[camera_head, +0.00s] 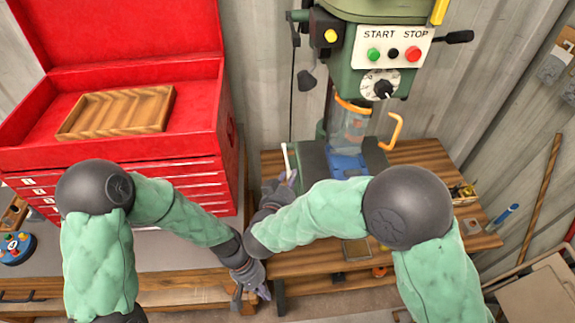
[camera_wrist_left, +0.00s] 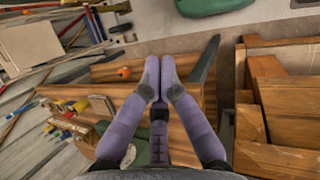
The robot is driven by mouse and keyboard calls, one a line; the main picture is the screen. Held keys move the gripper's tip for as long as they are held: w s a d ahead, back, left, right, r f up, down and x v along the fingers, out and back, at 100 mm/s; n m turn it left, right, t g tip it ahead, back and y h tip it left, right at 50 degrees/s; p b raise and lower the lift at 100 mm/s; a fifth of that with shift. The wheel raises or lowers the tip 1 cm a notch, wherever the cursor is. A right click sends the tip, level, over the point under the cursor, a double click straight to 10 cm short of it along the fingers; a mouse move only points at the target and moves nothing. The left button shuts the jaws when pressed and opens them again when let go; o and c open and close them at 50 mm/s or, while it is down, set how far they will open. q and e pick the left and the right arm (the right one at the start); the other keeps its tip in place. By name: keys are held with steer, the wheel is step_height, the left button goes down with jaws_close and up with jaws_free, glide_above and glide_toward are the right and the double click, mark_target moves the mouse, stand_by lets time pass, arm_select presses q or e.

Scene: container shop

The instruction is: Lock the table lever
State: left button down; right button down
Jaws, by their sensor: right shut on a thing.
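The table lever (camera_head: 286,160) is a thin pale rod at the left side of the drill press table (camera_head: 314,158). My right gripper (camera_head: 287,180) is shut at its lower part. The forearm hides much of the lever's base and the grip. My left gripper (camera_head: 262,292) is low, in front of the bench's left end, away from the lever. In the left wrist view its two purple fingers (camera_wrist_left: 160,72) meet at the tips with nothing seen between them.
The green drill press (camera_head: 375,55) has START and STOP buttons. Its clear guard (camera_head: 348,128) stands over a blue vise (camera_head: 348,165). The wooden bench (camera_head: 425,155) carries small items at right. A red tool chest (camera_head: 215,110) stands close at left.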

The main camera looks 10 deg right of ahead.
arm_select(q)
steer(key=w+r+t+h, duration=0.1)
steer(key=w+r, duration=0.4)
steer(key=r, duration=0.3)
steer(key=w+r+t, duration=0.1)
steer(key=w+r, duration=0.4)
steer(key=r, duration=0.2)
arm_select(e)
steer(key=shift+r, duration=0.1)
arm_select(q)
step_height(320, 180, up, 18)
steer(key=w+a+t+h, duration=0.1)
steer(key=w+a, duration=0.1)
steer(key=a, duration=0.1)
steer(key=m+t+y, duration=0.2)
steer(key=t+y, duration=0.1)
steer(key=y, duration=0.3)
glide_above(287, 166)
steer(key=s, duration=0.5)
steer(key=f, duration=0.7)
steer(key=shift+w+a+f, duration=0.15)
steer(key=shift+a+f, duration=0.05)
steer(key=shift+f, duration=0.1)
